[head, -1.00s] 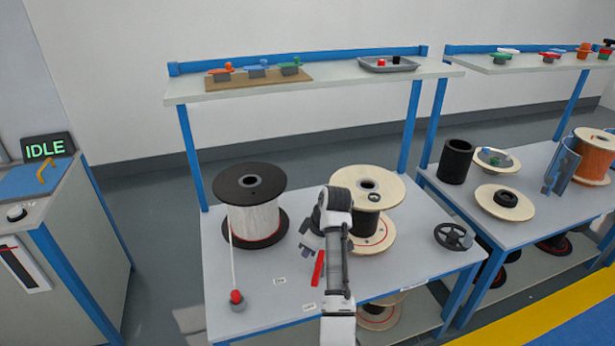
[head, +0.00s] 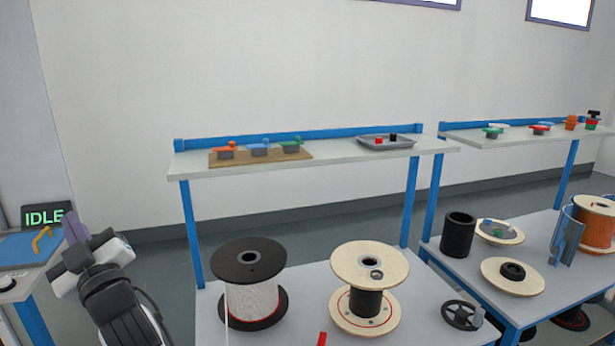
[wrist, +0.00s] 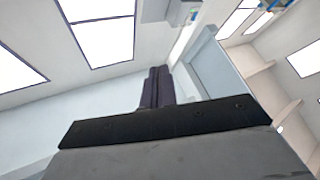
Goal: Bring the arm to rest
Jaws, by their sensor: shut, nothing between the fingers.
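The gripper touches nothing that I can see.
The IDLE display (head: 45,216) is close to the gripper at the left. A black-flanged spool (head: 250,300) and a wooden spool (head: 368,262) stand on the bench. The wall above is clear.

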